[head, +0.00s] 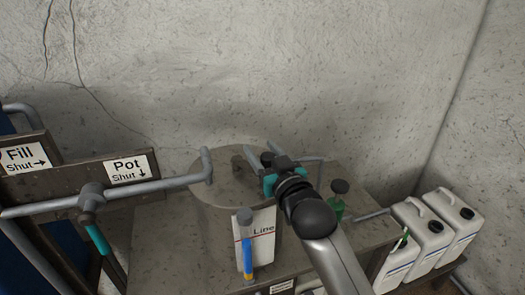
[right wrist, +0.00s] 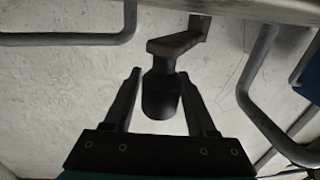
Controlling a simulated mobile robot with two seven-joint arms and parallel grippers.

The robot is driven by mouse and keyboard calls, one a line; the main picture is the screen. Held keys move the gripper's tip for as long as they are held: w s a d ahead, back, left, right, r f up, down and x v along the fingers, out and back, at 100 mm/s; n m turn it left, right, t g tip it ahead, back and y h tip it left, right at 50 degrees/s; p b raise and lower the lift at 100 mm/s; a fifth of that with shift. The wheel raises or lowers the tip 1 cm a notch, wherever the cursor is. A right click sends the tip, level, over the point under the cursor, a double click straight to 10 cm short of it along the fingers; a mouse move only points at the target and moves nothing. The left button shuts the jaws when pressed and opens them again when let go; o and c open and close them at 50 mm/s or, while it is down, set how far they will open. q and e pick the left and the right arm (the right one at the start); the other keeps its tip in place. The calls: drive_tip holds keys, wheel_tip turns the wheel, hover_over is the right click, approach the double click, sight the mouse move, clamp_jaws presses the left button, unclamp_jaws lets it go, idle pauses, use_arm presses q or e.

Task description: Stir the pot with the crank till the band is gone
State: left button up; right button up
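The grey round pot (head: 215,205) stands on the bench in the middle of the head view. Its brown crank arm (head: 246,157) lies across the top and ends in a dark upright handle (head: 267,158). My right gripper (head: 270,172) is at this handle. In the right wrist view my right gripper (right wrist: 158,72) is open, with one finger on each side of the black handle (right wrist: 160,95); the crank arm (right wrist: 178,44) also shows there. A sight tube (head: 246,242) on the pot's front shows blue above yellow. My left gripper is not in view.
A card marked "Line" (head: 264,226) is behind the tube. Grey pipes and a teal-handled valve (head: 97,238) are at left, below Fill (head: 25,158) and Pot (head: 130,168) signs. A green-bodied valve (head: 336,206) and white jugs (head: 430,230) are at right.

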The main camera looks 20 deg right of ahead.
clamp_jaws()
idle(1.1)
